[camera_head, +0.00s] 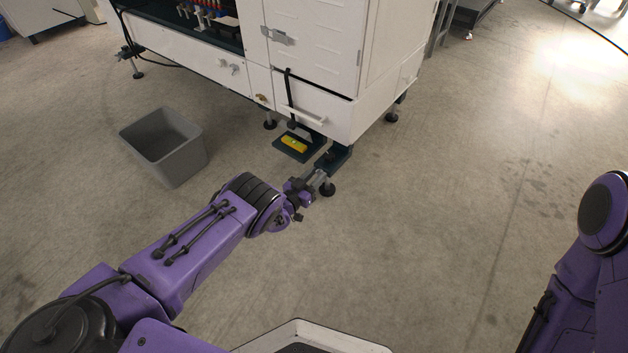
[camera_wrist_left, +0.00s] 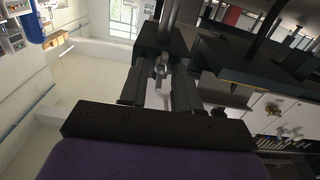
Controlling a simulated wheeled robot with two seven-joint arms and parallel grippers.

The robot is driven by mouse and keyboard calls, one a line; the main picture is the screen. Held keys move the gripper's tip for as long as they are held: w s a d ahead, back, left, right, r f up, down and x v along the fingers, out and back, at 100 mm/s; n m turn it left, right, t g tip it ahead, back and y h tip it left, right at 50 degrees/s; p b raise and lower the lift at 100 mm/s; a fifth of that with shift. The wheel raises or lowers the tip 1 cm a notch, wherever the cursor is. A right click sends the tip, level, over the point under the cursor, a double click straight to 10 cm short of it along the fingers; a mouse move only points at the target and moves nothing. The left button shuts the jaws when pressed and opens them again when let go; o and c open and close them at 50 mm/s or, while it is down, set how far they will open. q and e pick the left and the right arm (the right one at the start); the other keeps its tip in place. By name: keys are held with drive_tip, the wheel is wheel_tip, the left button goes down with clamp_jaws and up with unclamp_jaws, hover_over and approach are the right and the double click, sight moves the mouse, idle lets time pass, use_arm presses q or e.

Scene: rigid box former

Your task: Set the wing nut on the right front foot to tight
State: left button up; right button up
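The right front foot (camera_head: 328,188) of the white machine has a round dark pad on the floor, with a dark bracket (camera_head: 334,158) above it. My left gripper (camera_head: 316,181) is at this foot, just under the bracket. In the left wrist view a small metallic wing nut (camera_wrist_left: 161,72) shows on the foot below a dark block (camera_wrist_left: 163,38). My left gripper (camera_wrist_left: 160,84) has its two dark fingers on either side of the wing nut, with a gap between them. I see no clear contact. My right gripper is out of view.
The white machine (camera_head: 330,105) stands over the foot. A yellow level (camera_head: 294,144) lies on a dark plate beside the bracket. A grey bin (camera_head: 165,145) stands on the floor to the left. The floor to the right of the foot is clear.

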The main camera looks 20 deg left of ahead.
use_arm(q)
clamp_jaws()
drive_tip(key=shift+m, duration=0.4)
unclamp_jaws()
